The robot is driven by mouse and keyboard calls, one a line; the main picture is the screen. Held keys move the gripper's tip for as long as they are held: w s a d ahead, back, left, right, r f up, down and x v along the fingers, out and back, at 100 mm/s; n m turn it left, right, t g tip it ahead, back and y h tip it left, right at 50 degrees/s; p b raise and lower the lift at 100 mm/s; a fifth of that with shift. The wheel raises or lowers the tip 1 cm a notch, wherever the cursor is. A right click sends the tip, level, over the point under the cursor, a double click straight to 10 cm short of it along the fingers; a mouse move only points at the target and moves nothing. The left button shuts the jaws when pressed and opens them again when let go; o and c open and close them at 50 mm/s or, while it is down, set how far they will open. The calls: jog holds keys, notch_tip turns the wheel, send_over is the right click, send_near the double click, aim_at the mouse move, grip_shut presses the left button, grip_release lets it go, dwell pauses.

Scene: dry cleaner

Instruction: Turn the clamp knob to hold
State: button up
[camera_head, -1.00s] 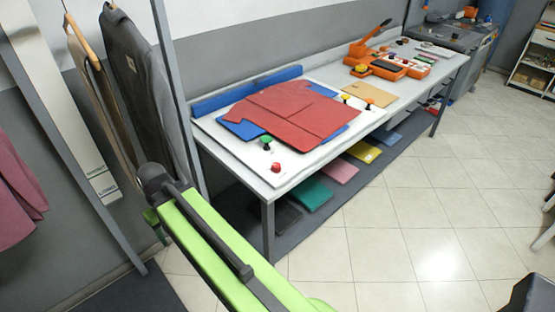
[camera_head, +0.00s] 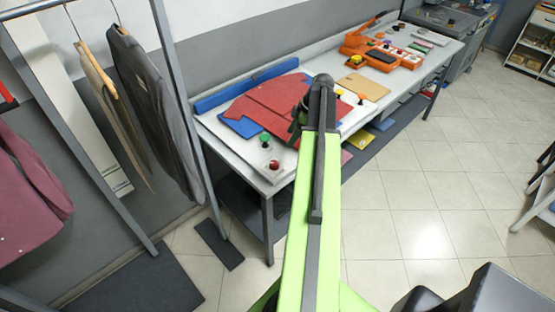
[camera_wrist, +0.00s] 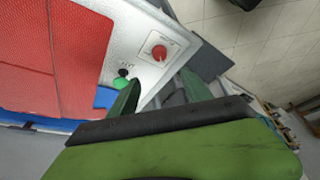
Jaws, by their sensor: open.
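A red knob (camera_head: 273,166) stands on the near corner of a white board (camera_head: 226,134) on the long table. A green knob (camera_head: 264,139) stands just behind it. The wrist view shows the red knob (camera_wrist: 159,52) with small lettering around it, and the green knob (camera_wrist: 120,82). The lettering is too small to read, so I cannot tell which knob is the clamp knob. My gripper (camera_wrist: 160,90) is open and empty, its green fingers apart, with the red knob beyond the tips. In the head view my arm mostly hides it, near the red cloth.
Red cloth (camera_head: 262,108) lies over a blue piece on the board, before a blue bar (camera_head: 245,88). An orange machine (camera_head: 385,50) stands farther along the table. Garments (camera_head: 150,105) hang on a rack at left. Tiled floor (camera_head: 410,190) is clear at right.

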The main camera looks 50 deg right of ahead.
aim_at(275, 163)
jog(key=b+x, duration=1.4)
jog(key=x, duration=0.2)
jog(key=shift+d+f, duration=0.1)
jog(key=shift+w+a+f+b, duration=0.2)
jog(key=shift+f+b, duration=0.2)
jog(key=shift+b, duration=0.2)
jog(key=shift+r, duration=0.15)
jog(key=shift+c, duration=0.4)
